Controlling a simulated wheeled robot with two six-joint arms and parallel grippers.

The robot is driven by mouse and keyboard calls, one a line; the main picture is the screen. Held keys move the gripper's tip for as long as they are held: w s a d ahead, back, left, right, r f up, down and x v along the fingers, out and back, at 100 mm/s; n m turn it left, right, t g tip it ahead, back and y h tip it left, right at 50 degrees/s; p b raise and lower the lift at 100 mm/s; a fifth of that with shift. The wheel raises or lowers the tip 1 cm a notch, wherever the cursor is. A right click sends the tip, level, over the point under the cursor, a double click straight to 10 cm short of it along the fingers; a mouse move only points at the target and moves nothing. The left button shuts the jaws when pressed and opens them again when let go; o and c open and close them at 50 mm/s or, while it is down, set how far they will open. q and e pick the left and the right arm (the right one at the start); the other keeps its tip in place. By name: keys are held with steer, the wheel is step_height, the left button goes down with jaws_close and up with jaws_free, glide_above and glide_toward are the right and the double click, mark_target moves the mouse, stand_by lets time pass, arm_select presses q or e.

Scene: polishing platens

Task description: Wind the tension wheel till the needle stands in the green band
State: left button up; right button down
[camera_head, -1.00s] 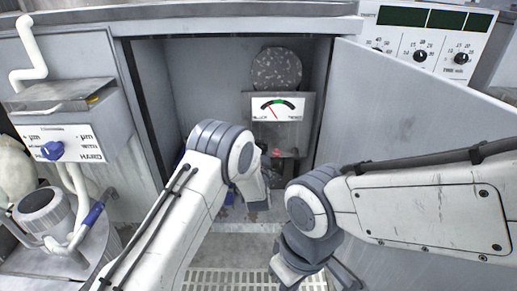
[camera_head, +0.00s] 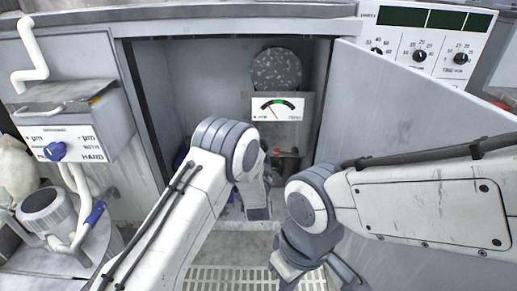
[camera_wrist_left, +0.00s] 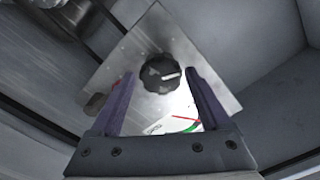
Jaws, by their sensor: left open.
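The tension wheel is a black round knob (camera_wrist_left: 160,73) with a white mark, on a metal plate in the left wrist view. My left gripper (camera_wrist_left: 160,88) is open, with a finger on either side of the knob; I cannot tell if they touch it. In the head view my left gripper (camera_head: 257,200) is inside the cabinet, and the wheel is hidden there. The gauge (camera_head: 278,108) has a red needle leaning left of its green band. The gauge shows partly in the left wrist view (camera_wrist_left: 170,126). My right gripper (camera_head: 315,279) is open and empty, low in front of the cabinet.
The cabinet's open door (camera_head: 410,110) stands on the right. Its left wall (camera_head: 148,110) is close to my left arm. A speckled disc (camera_head: 277,69) sits above the gauge. A blue-knob panel (camera_head: 65,145) is at left. A floor grate (camera_head: 235,279) lies below.

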arm_select(q)
steer(key=s+p, duration=0.2)
steer(key=s, duration=0.5)
steer(key=shift+s, duration=0.2)
steer(key=shift+w, duration=0.1)
